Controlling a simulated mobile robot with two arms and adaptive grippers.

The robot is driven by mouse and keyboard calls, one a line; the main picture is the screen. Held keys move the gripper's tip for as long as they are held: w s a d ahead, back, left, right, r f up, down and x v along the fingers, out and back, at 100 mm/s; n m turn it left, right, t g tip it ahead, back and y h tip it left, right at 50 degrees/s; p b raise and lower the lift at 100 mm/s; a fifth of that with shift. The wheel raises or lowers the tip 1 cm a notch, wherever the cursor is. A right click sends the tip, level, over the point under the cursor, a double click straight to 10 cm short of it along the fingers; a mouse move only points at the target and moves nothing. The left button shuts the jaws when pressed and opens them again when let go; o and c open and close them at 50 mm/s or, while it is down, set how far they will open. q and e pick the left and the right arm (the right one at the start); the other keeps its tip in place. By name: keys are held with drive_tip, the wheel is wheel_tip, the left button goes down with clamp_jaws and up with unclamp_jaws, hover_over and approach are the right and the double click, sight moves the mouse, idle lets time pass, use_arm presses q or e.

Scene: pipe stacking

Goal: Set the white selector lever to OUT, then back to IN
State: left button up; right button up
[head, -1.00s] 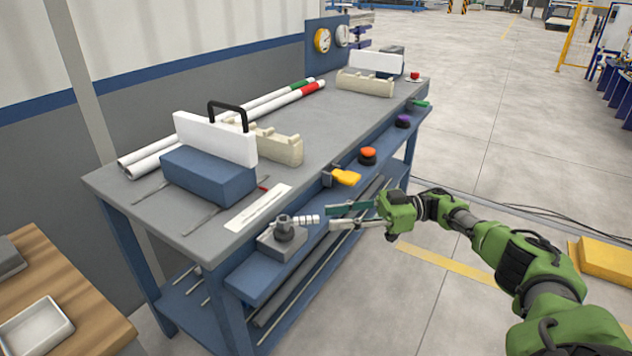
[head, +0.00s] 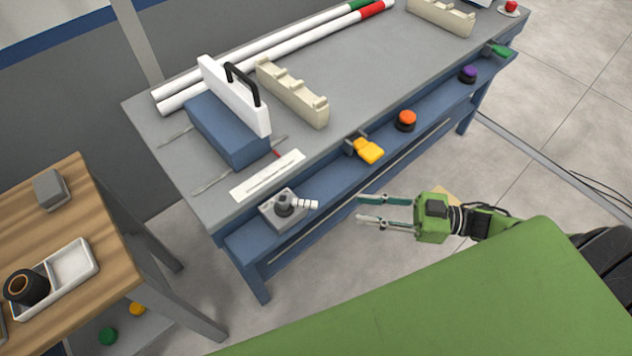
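The white selector lever (head: 306,204) sticks out to the right from a dark round hub on a grey selector block (head: 283,213). The block is mounted on the blue front ledge of the workbench, near its left end. A white label strip (head: 268,176) lies on the bench top behind it; its print is too small to read. My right gripper (head: 364,209) is open and empty, its fingers pointing left at the lever with a gap between them and the lever tip. My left gripper is not in view.
A yellow handle (head: 368,150), an orange knob (head: 406,120) and a purple knob (head: 467,74) line the blue ledge (head: 335,185). A blue block (head: 228,130) with a white handled plate stands on the bench. A wooden table (head: 95,225) is at left.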

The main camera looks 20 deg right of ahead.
sight(306, 202)
drive_tip(key=p+x, duration=0.2)
drive_tip(key=x, duration=1.2)
drive_tip(key=shift+s, duration=0.1)
clamp_jaws()
